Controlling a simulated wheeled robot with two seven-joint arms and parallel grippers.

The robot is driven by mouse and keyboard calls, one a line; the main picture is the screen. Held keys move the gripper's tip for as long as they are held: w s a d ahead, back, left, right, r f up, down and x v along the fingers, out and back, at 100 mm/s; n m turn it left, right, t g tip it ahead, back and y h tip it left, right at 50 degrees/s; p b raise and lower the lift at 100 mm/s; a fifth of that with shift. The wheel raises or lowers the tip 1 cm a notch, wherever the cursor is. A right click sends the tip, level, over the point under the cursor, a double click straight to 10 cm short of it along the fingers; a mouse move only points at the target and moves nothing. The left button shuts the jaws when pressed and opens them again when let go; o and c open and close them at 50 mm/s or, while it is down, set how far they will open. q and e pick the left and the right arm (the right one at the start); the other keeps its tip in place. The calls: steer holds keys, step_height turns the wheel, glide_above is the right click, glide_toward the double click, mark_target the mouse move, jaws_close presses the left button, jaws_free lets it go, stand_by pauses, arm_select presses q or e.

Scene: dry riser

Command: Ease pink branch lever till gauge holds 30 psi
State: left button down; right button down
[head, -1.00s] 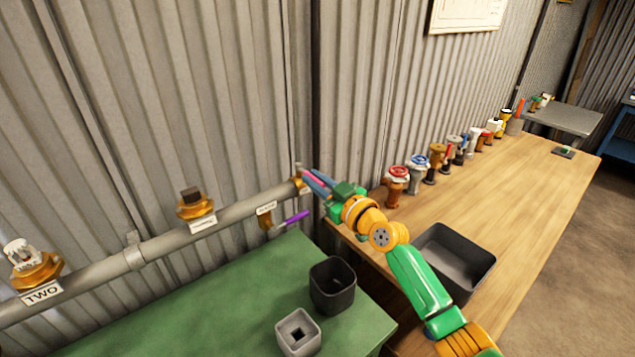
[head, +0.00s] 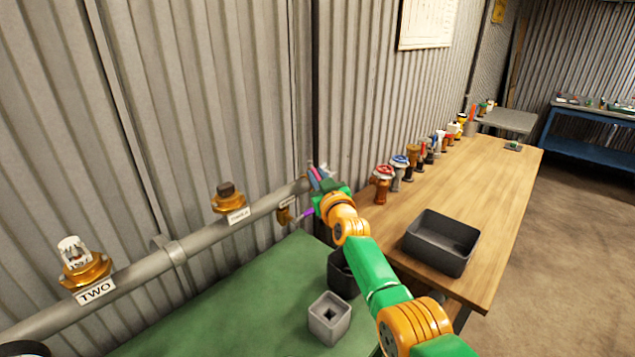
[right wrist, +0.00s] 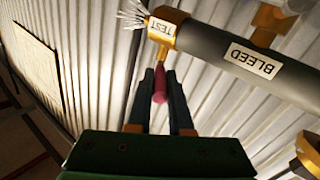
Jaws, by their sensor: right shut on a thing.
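The pink lever (right wrist: 160,84) hangs from a brass fitting (right wrist: 162,30) labelled TEST in the right wrist view. My right gripper (right wrist: 160,88) is shut on it, one finger on each side. White streaks fan out from the fitting's left end. In the head view, my right gripper (head: 319,184) is at the far end of the grey pipe (head: 205,240), and a bit of the pink lever (head: 315,174) shows past it. My left gripper is out of view. A round dark-rimmed thing with a pale face (head: 22,349) is cut off at the lower left; no reading is legible.
A purple lever (head: 306,213) sits just left of my right gripper, under the pipe. The wooden table (head: 480,200) carries a dark tray (head: 440,243) and several valves.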

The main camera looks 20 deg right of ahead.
steer(key=shift+a, duration=0.1)
stand_by(0.3)
steer(key=c, duration=0.8)
jaws_free()
steer(key=shift+w, duration=0.15)
steer(key=shift+c, duration=0.2)
steer(key=s+p, duration=0.1)
steer(key=p, duration=0.1)
steer(key=s+p, duration=0.1)
steer(key=p, duration=0.1)
steer(key=shift+s+r, duration=0.1)
steer(key=shift+r, duration=0.2)
steer(key=s, duration=0.3)
steer(key=s+p, duration=0.1)
steer(key=s, duration=0.1)
steer(key=shift+f, duration=0.4)
